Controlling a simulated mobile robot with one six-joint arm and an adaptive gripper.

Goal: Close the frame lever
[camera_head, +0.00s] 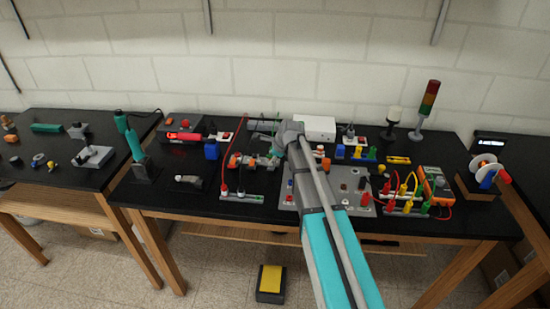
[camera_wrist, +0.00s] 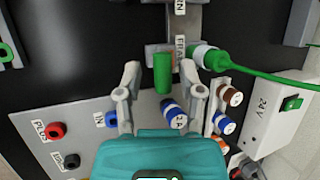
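In the wrist view a green cylindrical handle (camera_wrist: 162,75) stands by a grey block beside a label reading "FRA…", partly hidden; it looks like the frame lever. My gripper (camera_wrist: 160,70) is open, with one grey finger on each side of the green handle. Gaps show between the handle and both fingers, so it is not gripped. In the head view my arm reaches over the middle of the bench, and its links hide the lever and the fingertips.
A green plug and cable (camera_wrist: 222,63) sit close right of the handle. Blue and brown labelled connectors (camera_wrist: 172,113) lie below and right. A white 24 V box (camera_wrist: 280,115) stands at right. The grey panel (camera_wrist: 85,125) carries red and black sockets.

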